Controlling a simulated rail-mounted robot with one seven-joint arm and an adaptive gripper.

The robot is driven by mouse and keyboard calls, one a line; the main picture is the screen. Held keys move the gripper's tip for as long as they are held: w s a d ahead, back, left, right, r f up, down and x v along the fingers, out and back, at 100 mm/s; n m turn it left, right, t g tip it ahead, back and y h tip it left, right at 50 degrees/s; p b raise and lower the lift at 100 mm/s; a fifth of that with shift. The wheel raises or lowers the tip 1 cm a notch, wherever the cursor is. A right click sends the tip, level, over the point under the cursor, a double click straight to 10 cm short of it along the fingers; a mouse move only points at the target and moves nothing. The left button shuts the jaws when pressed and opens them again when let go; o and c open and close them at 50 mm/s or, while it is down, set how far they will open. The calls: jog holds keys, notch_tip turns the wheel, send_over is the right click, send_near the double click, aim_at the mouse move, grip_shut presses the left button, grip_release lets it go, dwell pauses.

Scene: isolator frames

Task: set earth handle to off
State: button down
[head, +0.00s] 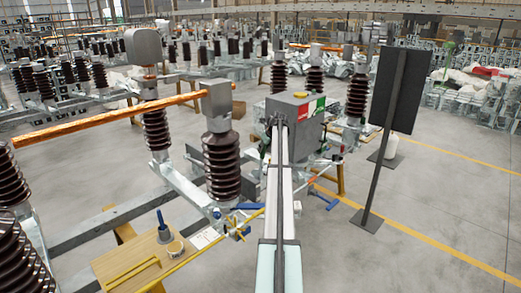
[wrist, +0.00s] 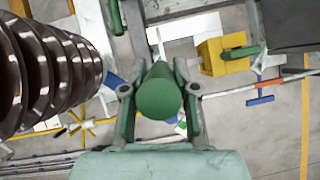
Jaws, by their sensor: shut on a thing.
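A green rounded handle end (wrist: 159,92) sits between the two fingers of my gripper (wrist: 159,98) in the middle of the wrist view. The fingers are closed on it from both sides; I take it to be the earth handle. In the head view, my arm reaches up to a grey box (head: 313,132) with a red label (head: 315,84) and a green label (head: 317,106). My fingers and the held handle are too small or hidden there to make out. The handle's exact angle is not clear.
A brown ribbed insulator (head: 221,165) stands close left of my arm and fills the left of the wrist view (wrist: 45,70). A dark panel on a stand (head: 392,95) is to the right. A wooden table (head: 135,262) with tools stands lower left.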

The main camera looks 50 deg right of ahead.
jog(key=c, duration=0.9)
grip_release()
jog(key=shift+w, duration=0.1)
jog(key=v, duration=1.2)
